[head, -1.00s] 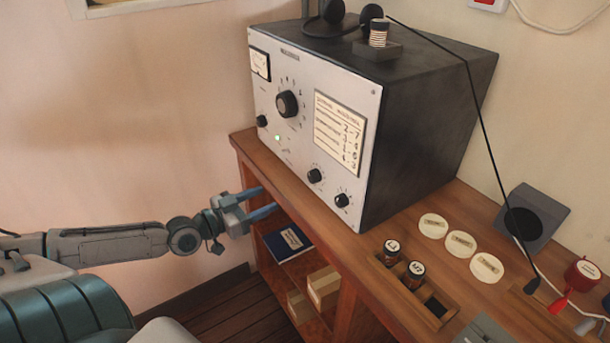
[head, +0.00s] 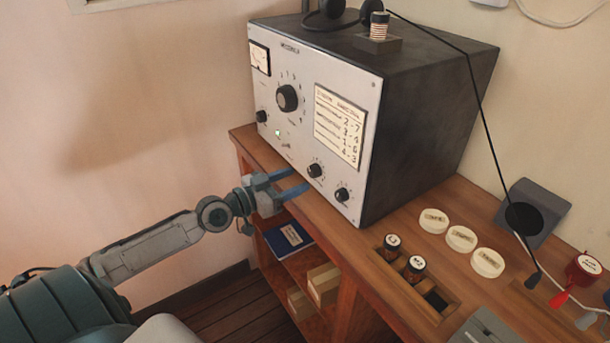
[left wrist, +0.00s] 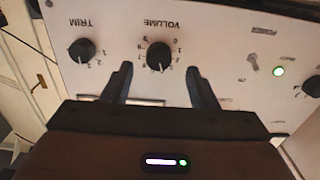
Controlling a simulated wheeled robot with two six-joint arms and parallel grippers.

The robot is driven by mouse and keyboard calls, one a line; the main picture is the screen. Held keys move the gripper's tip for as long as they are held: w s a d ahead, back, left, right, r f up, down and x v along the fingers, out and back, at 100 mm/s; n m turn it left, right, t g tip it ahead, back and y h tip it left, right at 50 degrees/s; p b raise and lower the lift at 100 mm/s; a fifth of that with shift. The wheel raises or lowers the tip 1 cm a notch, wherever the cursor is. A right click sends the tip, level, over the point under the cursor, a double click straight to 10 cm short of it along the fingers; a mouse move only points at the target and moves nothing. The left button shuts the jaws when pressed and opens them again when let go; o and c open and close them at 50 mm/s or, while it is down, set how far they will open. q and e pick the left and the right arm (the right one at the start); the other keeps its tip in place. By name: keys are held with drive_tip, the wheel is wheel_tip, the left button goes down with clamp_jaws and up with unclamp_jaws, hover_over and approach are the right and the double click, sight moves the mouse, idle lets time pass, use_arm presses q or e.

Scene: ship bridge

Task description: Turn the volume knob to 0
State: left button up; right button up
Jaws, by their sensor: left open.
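The volume knob (head: 315,170) is a small black knob low on the pale front panel of the radio (head: 318,105). In the left wrist view, where the lettering is upside down, the volume knob (left wrist: 158,56) sits under its VOLUME label, with a white mark toward the picture's bottom. I cannot read its exact setting. My left gripper (head: 299,180) is open and empty, just in front of the panel's lower edge, apart from the knob. In the wrist view its fingers show on either side below the knob. My right gripper is not in view.
The trim knob (head: 342,194) is close beside the volume knob. A large dial (head: 287,98) and a frequency card (head: 340,127) are higher on the panel. The wooden desk (head: 300,201) runs below; dark-bodied cylinders (head: 414,268) and round pale discs (head: 461,238) are to the right.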

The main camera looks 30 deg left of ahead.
sight(310, 173)
use_arm(q)
drive_tip(key=shift+p+x, duration=0.4)
drive_tip(key=shift+x, duration=1.75)
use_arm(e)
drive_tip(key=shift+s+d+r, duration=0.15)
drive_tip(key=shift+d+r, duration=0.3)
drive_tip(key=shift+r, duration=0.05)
use_arm(q)
drive_tip(key=shift+s, duration=0.1)
drive_tip(key=shift+c, duration=0.4)
drive_tip(key=c, duration=0.9)
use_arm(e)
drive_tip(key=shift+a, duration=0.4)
